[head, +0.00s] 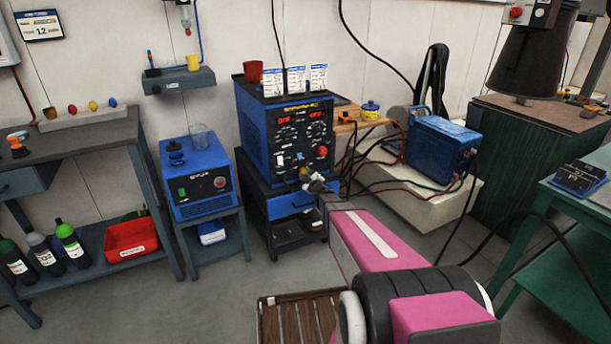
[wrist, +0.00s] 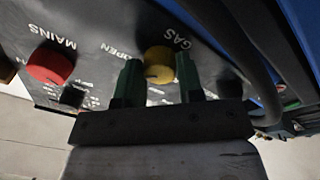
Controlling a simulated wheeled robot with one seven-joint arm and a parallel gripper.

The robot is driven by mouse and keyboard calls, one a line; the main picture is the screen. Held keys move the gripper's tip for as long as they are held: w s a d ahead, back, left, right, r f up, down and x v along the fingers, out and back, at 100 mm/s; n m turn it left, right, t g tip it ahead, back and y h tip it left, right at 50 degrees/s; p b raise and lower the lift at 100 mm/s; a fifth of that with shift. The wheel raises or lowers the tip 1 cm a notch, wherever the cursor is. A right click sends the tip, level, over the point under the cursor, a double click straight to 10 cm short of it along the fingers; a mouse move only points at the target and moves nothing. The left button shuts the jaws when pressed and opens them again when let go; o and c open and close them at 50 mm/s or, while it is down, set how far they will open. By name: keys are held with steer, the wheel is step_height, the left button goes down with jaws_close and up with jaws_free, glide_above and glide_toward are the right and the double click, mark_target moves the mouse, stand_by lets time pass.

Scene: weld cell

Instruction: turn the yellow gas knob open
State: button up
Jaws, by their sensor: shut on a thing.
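The yellow gas knob (wrist: 159,60) sits on the dark front panel (wrist: 105,55) of the blue welding machine (head: 247,125). In the wrist view it lies between the two green fingers of my gripper (wrist: 159,80), which is shut on it. The word GAS is printed beside the knob and OPEN to its left. A dark mark shows on the knob's face, but its exact direction is hard to read. In the head view my gripper (head: 307,178) reaches the lower right of the panel and largely covers the knob.
A red MAINS knob (wrist: 50,63) is left of my gripper in the wrist view. A dark cable crosses at the right. In the head view, a smaller blue unit (head: 198,180) stands left of the welder, and hoses run right to a blue box (head: 440,148).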

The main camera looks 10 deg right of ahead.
stand_by(0.4)
steer(key=o, duration=0.9)
steer(key=shift+s, duration=0.1)
steer(key=v, duration=1)
steer(key=shift+s+d+f, duration=0.1)
steer(key=shift+s, duration=0.2)
